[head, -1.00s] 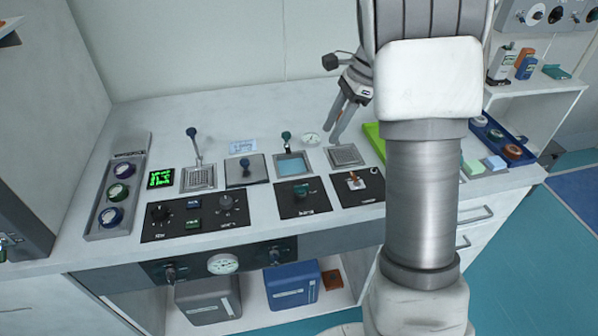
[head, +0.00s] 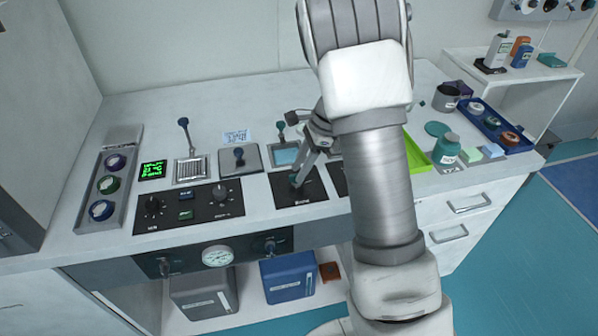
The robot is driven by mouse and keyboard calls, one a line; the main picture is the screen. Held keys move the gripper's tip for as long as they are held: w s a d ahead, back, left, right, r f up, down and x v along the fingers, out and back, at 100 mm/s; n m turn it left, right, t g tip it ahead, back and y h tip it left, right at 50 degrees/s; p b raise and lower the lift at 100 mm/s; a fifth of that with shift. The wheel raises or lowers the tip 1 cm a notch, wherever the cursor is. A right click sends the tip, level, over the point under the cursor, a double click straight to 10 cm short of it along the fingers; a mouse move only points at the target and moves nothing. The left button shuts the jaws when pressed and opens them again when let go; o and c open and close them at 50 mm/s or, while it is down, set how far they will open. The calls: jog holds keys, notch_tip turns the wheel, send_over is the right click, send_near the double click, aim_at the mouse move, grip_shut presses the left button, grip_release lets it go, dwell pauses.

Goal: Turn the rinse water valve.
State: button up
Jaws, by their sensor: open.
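The black panel (head: 303,197) with a label that seems to read "Rinse" lies at the front middle of the worktop. Its dark green valve knob (head: 295,181) is mostly hidden by my fingers. My gripper (head: 298,182) points down over this panel, with its fingertips at the knob. The jaws are open. I cannot tell whether the fingers touch the knob or stand on both sides of it.
A black panel with two knobs (head: 188,208) is to the left. A green tray (head: 417,150) and a teal bottle (head: 446,148) are to the right. My arm hides part of the worktop.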

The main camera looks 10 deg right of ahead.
jog(key=shift+a+f, duration=0.25)
jog(key=shift+f, duration=0.35)
grip_shut()
